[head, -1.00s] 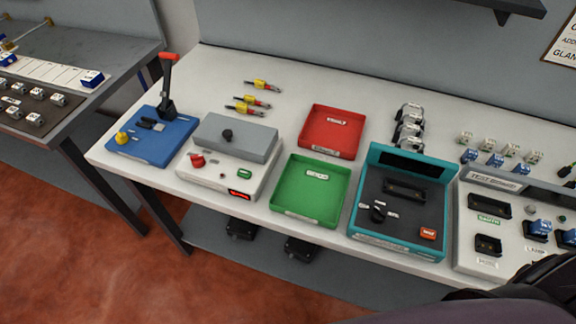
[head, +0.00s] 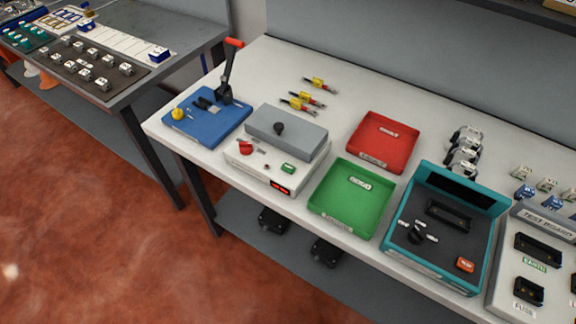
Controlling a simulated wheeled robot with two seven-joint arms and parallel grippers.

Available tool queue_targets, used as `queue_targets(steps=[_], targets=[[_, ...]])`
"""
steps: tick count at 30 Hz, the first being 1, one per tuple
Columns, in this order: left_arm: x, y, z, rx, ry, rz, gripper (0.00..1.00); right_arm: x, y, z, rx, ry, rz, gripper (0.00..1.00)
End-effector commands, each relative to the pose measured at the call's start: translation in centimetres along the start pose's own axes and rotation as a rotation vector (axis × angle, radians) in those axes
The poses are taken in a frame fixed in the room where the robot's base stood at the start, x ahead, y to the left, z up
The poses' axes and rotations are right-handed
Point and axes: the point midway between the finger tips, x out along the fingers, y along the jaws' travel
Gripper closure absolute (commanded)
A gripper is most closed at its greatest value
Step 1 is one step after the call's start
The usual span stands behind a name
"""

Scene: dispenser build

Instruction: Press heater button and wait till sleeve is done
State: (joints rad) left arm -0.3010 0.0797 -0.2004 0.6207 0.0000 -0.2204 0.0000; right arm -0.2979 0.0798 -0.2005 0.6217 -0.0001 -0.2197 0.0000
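The box that looks like the heater (head: 240,165) stands near the front edge of the white bench, with a closed grey lid (head: 290,128) carrying a black knob. On its front panel are a red knob (head: 245,147), a small green button (head: 288,168) and a dark display (head: 280,187) with red marks too small to read. No sleeve can be made out; the inside under the lid is hidden. Neither of my grippers is in view.
A blue lever press (head: 205,118) stands left of the heater. A green tray (head: 350,200), a red tray (head: 382,142) and a teal-framed tester (head: 435,240) stand to its right. Several yellow-red parts (head: 302,100) lie behind it. A grey table (head: 120,40) is at left.

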Motion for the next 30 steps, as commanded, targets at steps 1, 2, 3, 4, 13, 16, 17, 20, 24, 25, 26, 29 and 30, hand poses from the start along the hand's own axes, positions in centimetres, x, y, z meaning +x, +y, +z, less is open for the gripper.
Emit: queue_targets(steps=[1,2,3,4,13,16,17,20,24,25,26,29,30], targets=[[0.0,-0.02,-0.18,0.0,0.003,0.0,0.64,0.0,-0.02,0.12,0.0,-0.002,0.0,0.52],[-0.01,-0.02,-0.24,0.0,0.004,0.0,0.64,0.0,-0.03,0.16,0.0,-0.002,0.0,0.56],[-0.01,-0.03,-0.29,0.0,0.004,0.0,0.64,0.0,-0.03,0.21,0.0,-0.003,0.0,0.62],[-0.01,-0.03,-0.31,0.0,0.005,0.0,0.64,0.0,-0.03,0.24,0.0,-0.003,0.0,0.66],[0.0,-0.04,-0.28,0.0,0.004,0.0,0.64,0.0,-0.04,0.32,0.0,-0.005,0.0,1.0],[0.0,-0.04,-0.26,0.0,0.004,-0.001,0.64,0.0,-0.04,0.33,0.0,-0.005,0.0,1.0],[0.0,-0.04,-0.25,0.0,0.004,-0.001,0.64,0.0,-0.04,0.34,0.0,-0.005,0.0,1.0],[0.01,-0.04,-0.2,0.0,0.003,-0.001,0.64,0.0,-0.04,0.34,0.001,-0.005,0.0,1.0],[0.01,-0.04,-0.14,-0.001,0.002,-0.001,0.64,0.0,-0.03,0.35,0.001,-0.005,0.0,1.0],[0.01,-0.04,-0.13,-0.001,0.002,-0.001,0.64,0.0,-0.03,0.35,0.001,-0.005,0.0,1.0],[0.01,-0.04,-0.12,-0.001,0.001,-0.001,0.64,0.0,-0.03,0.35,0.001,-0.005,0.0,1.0],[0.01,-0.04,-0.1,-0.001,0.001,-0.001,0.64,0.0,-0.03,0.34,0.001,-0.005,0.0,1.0],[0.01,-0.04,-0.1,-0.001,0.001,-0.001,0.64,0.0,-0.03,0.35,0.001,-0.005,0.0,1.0]])
